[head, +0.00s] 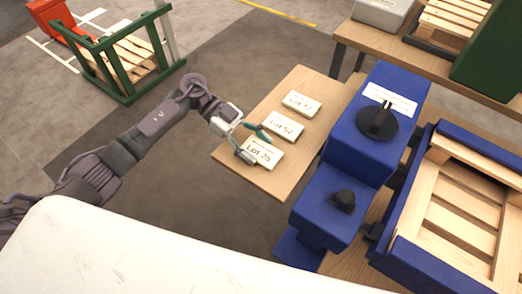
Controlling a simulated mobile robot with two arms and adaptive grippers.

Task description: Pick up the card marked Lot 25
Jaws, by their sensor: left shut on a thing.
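The card marked Lot 25 (265,155) is a pale block with dark lettering near the front end of a wooden table (283,176). My left gripper (253,142) is shut on the Lot 25 card, with its fingers at the card's upper left side. Whether the card is lifted or still rests on the table, I cannot tell. The card marked Lot 52 (284,126) lies just behind it. A third card (301,104), its number hard to read, lies farther back. My right gripper is not in view.
A blue machine (357,150) with black knobs stands right of the table. A blue-framed wooden pallet (455,205) is at the right. A green rack (125,60) with a pallet stands at the back left. The floor left of the table is clear.

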